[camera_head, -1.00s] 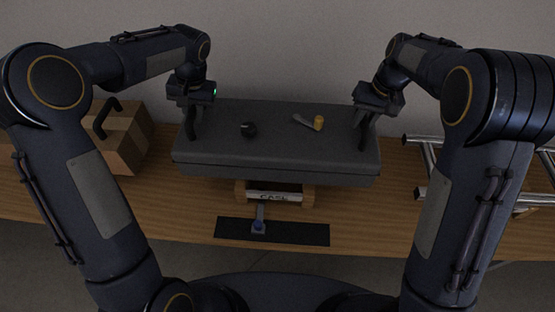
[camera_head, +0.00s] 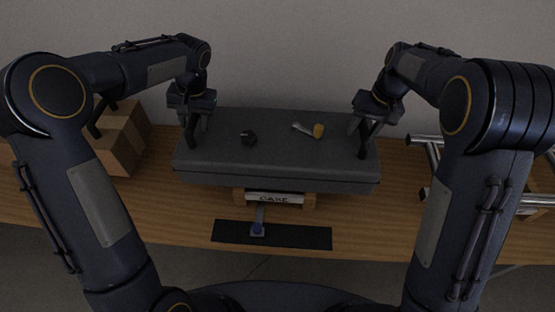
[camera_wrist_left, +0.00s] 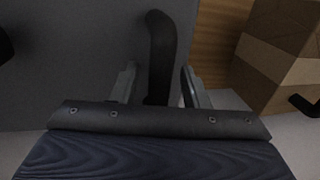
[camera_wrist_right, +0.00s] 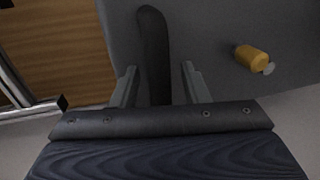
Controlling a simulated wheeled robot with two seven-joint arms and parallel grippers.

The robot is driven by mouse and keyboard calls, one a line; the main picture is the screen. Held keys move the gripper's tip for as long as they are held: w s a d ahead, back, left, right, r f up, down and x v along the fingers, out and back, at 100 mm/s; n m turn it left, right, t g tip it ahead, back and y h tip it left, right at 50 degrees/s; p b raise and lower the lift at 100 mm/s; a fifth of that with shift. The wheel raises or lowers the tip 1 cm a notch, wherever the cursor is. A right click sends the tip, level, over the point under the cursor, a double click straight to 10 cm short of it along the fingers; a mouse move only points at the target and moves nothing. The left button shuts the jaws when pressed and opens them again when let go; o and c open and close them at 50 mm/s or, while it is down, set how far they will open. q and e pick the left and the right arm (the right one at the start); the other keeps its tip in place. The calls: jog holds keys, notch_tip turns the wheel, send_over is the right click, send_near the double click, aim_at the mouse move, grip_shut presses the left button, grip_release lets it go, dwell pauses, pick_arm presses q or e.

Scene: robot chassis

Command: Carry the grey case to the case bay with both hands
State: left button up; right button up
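The case hides most of the bay, so the contact beneath is not visible. My left gripper (camera_head: 193,128) is open around the left black handle (camera_wrist_left: 160,55), with gaps on both sides in the left wrist view. My right gripper (camera_head: 365,132) is open around the right black handle (camera_wrist_right: 154,55), also with gaps beside it. A black nut-like piece (camera_head: 248,137) and a yellow-handled tool (camera_head: 318,131) lie on the case top.
A brown box (camera_head: 122,140) with a black handle stands left of the case. A metal tube rack (camera_head: 432,165) stands to the right. A dark mat (camera_head: 300,237) with a blue-ended lever (camera_head: 257,229) lies in front of the bay. A wall rises behind.

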jog(key=shift+r, duration=0.35)
pick_arm(q)
notch_tip(320, 180, up, 12)
jog(key=d, duration=0.2)
jog(key=shift+d+f, duration=0.15)
pick_arm(e)
notch_tip(320, 180, up, 11)
jog(key=d, duration=0.2)
jog(key=shift+d, duration=0.2)
